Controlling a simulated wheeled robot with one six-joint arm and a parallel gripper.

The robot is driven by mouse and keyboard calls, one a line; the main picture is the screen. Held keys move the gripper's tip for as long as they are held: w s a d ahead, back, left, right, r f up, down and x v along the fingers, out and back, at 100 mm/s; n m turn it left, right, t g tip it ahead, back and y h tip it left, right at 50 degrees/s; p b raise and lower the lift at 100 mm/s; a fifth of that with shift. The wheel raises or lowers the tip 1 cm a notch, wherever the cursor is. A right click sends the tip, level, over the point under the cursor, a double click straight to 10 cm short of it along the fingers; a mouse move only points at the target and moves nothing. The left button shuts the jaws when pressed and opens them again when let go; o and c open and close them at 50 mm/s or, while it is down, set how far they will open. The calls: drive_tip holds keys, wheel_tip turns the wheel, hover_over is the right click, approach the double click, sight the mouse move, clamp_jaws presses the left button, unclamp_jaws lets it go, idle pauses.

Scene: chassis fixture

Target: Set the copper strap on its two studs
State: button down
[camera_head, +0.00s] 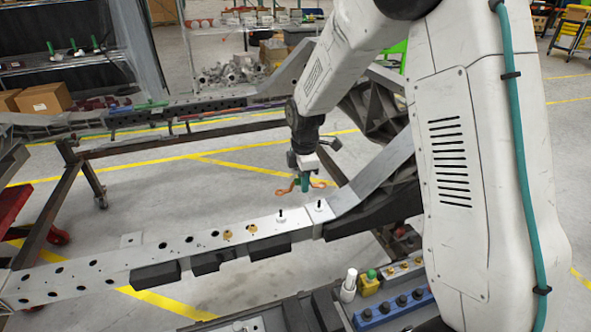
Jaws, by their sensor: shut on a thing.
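The copper strap (285,190) is a small bent orange-brown piece. My gripper (304,186) has teal fingers and is shut on the strap's middle, so both strap ends stick out left and right. The strap appears to hang above the rail, apart from it. Two dark upright studs with pale bases stand on the silver chassis rail (205,249): the left stud (281,213) and the right stud (319,204). Both studs are bare. The strap appears above and between them in the picture; its exact depth relative to them is hard to tell.
Two small brass-coloured parts (239,231) sit on the rail left of the studs. A tray in front holds a blue block (394,311), a white bottle (349,286) and a yellow part (368,286). My arm covers the right side. Shelves stand behind.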

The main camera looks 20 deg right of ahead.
drive_tip(key=shift+w+r+n, duration=0.1)
drive_tip(key=shift+w+n, duration=0.2)
drive_tip(key=shift+n, duration=0.1)
drive_tip(key=shift+f, duration=0.25)
drive_tip(key=shift+a+f, duration=0.1)
drive_tip(key=shift+f, duration=2.25)
drive_tip(key=shift+f, duration=0.1)
drive_tip(key=shift+f, duration=1.8)
drive_tip(key=shift+f, duration=0.35)
